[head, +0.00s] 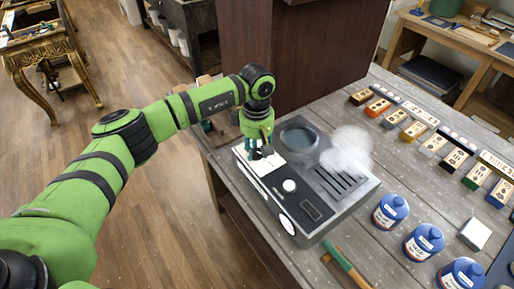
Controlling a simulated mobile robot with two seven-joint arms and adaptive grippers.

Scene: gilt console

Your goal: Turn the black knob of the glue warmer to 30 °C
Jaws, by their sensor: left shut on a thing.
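The glue warmer (352,199) stands on the grey wooden bench, a grey box with a round well, a slotted grille, a white control panel and a small dark display. My left gripper (261,153) points down over the far left part of the panel, its dark fingers shut on what appears to be the black knob. The fingers hide most of the knob, and its pointer and scale cannot be read from here. A white round knob (289,186) sits apart on the nearer, dark part of the panel. My right gripper is out of view.
White steam (348,150) hangs over the grille. Rows of small blocks (412,131) line the bench's far side. A dark brown panel rises behind.

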